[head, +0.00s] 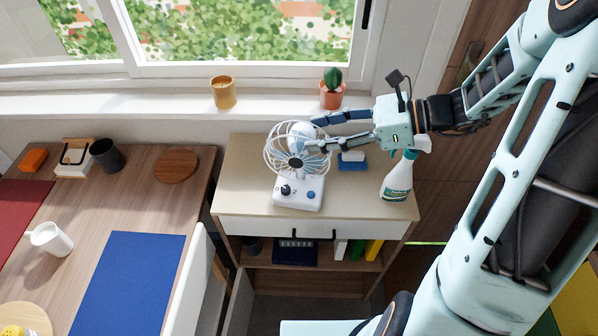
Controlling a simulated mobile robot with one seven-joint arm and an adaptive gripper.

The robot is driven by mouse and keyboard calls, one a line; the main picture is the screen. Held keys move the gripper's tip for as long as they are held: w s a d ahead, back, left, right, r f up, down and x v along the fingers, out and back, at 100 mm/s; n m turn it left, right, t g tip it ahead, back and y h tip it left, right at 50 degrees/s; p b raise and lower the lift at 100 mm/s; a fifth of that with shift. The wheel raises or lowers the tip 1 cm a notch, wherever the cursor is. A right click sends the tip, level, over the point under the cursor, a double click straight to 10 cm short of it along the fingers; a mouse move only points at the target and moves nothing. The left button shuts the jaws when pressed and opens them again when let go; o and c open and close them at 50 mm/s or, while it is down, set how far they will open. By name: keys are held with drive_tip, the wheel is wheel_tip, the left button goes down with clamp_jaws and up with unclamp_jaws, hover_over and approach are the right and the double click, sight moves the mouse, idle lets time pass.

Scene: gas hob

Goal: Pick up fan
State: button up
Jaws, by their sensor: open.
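A small white desk fan (297,193) with a round wire cage, dark hub and a base with knobs stands upright on the small wooden cabinet (242,170). My gripper (312,134) reaches in from the right at the height of the fan's head. Its fingers are open and spread, one behind the top of the cage and one overlapping the cage's right side in the picture. I cannot tell whether either finger touches the fan.
A spray bottle (397,181) and a blue sponge-like item (352,162) stand right of the fan. A yellow cup (222,92) and a potted cactus (331,90) are on the windowsill behind. A wooden table (140,208) with a white mug (50,239) is at left.

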sight(300, 136)
drive_tip(key=x, duration=0.5)
drive_tip(key=shift+w+f, duration=0.1)
drive_tip(key=shift+f, duration=0.1)
clamp_jaws()
drive_tip(key=shift+r, duration=0.1)
